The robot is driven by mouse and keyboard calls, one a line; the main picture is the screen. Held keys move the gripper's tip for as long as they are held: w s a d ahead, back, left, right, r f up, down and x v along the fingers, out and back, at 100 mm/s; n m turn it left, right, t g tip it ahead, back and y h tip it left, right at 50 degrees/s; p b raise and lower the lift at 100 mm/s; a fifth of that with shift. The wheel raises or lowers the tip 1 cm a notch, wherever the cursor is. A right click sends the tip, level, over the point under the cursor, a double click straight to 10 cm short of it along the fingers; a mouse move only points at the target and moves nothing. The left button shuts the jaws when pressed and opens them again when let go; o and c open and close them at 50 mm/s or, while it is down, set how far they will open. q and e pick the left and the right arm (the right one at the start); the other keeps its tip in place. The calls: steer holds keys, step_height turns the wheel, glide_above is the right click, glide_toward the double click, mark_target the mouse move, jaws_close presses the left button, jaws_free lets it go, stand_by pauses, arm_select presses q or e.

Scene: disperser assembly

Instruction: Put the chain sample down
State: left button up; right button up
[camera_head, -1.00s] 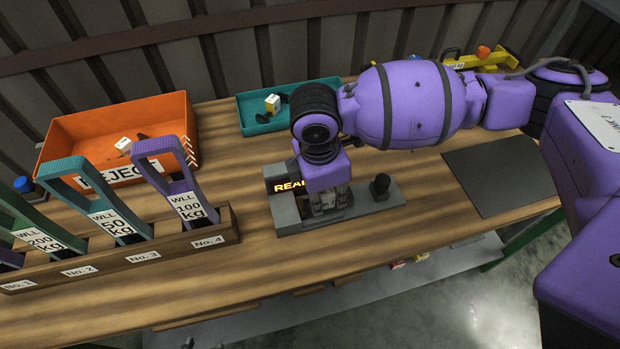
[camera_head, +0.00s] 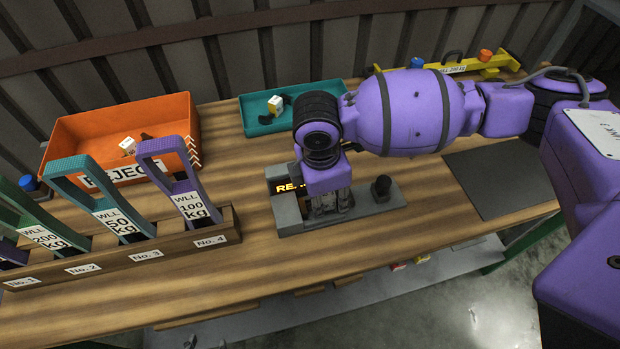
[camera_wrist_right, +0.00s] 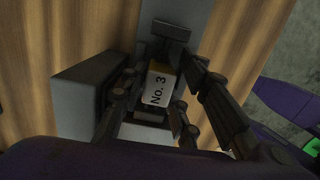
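The chain sample shows in the right wrist view as a white tag block marked "No. 3" (camera_wrist_right: 157,88) with yellowish edges. It lies between the fingers of my right gripper (camera_wrist_right: 163,72). The fingers flank it on both sides; whether they press on it I cannot tell. In the head view my right gripper (camera_head: 331,205) points down over the grey test fixture (camera_head: 374,203), and the sample is hidden there. My left gripper is not in view.
A teal tray (camera_head: 258,127) and an orange reject bin (camera_head: 75,130) stand behind, each with a tagged sample. A rack (camera_head: 190,243) with several labelled slings stands at left. A dark mat (camera_head: 500,182) lies at right. A yellow beam (camera_head: 490,68) lies at the back.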

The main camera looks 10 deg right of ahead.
steer(key=shift+s+f, duration=0.3)
steer(key=shift+f, duration=0.05)
steer(key=shift+r, duration=0.1)
steer(key=shift+w+r, duration=0.15)
steer(key=shift+r, duration=0.2)
step_height(320, 180, up, 13)
steer(key=a+p, duration=0.1)
steer(key=shift+a+f, duration=0.15)
steer(key=shift+a, duration=0.1)
